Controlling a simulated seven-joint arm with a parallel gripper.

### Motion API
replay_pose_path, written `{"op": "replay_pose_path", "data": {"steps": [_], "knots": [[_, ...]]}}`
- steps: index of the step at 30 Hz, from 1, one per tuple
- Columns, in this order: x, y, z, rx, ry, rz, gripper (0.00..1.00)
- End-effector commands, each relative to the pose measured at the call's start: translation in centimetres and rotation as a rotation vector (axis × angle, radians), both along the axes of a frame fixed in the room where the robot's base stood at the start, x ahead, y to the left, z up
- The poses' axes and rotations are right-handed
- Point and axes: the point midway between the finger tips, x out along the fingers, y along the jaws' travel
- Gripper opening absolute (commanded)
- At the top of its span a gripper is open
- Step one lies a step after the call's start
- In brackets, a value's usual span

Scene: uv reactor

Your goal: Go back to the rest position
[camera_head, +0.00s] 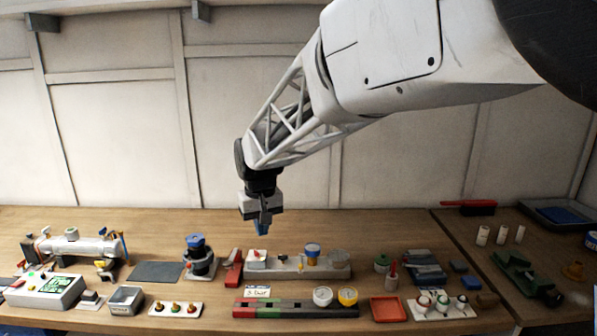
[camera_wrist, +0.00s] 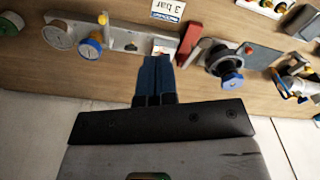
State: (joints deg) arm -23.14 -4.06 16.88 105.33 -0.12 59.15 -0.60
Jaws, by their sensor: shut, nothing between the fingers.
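My gripper (camera_head: 263,228) hangs from the arm above the back middle of the workbench (camera_head: 160,222), pointing down. It is shut and empty. In the wrist view the blue fingers (camera_wrist: 155,75) lie side by side, with the bench beyond their tips. Below it in the head view stands a grey block fixture (camera_head: 325,266) with a blue-topped fitting (camera_head: 312,250) and a small white piece with a red top (camera_head: 257,258). The gripper appears apart from these things, though the exact height is hard to tell.
A red bar (camera_head: 233,268) and a blue-capped valve (camera_head: 196,250) stand left of the fixture. A "3 bar" card (camera_head: 258,291), gauges (camera_head: 347,296) and a red tray (camera_head: 388,309) lie in front. A white control box (camera_head: 45,291) is far left. The wall (camera_head: 110,130) rises behind.

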Motion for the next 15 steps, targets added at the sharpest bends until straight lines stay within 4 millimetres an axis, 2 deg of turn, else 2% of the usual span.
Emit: {"op": "replay_pose_path", "data": {"steps": [1, 3, 15], "knots": [[-1.0, -1.7, 0.7, 0.004, -0.008, -0.018, 0.00], [-2.3, -3.7, 1.3, 0.006, -0.017, -0.041, 0.00], [-11.0, -13.7, 3.2, 0.021, -0.068, -0.165, 0.00]]}}
